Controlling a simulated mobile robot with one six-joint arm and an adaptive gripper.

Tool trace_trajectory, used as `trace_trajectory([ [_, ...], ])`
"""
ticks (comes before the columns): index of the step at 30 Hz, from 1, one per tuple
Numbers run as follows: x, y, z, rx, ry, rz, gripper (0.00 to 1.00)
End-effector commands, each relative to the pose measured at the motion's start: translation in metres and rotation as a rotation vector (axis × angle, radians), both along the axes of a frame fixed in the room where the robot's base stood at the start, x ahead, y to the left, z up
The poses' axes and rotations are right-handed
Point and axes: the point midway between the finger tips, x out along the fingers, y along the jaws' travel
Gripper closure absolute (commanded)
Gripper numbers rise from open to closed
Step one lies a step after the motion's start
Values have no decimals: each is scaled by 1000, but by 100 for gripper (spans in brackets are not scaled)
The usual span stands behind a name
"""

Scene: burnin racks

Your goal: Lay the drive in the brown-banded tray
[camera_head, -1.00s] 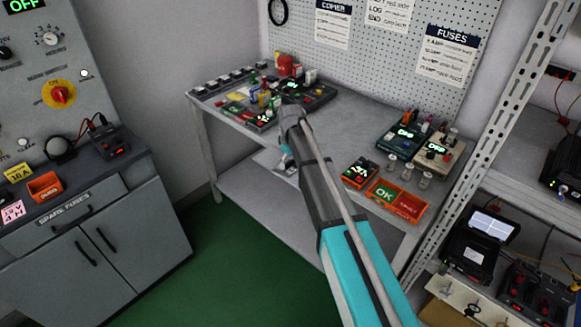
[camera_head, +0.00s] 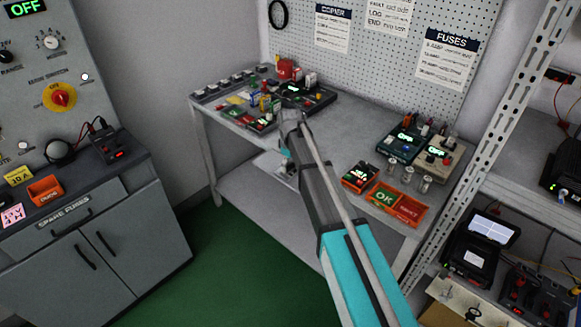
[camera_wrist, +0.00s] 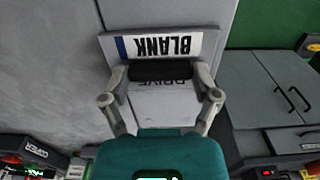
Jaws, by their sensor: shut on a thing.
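In the wrist view my gripper (camera_wrist: 163,84) is shut on the drive (camera_wrist: 165,104), a pale flat piece with "DRIVE" printed upside down. A black bar lies between the fingertips. A white plate with a blue stripe and "BLANK" (camera_wrist: 165,46) shows just beyond; whether it is part of the drive is unclear. In the head view my arm hides most of the gripper; a pale piece (camera_head: 268,164) shows by the bench's front edge. I cannot make out a brown-banded tray in either view.
The grey bench (camera_head: 335,143) has devices at its back left and right. An orange OK/reject tray (camera_head: 397,204) and glass jars stand at its right front. A metal rack upright (camera_head: 490,125) rises at right. A grey cabinet (camera_head: 95,245) stands left, with green floor between.

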Motion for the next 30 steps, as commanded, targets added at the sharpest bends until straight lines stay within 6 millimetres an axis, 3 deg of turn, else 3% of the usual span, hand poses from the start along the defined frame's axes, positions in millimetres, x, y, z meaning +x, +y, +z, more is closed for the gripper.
trace_trajectory([
  [8, 0, 0, 9, 0, 0, 0, 78],
  [17, 0, 0, 34, 0, 0, 0, 78],
  [30, -41, -12, 85, 0, 0, 0, 78],
])
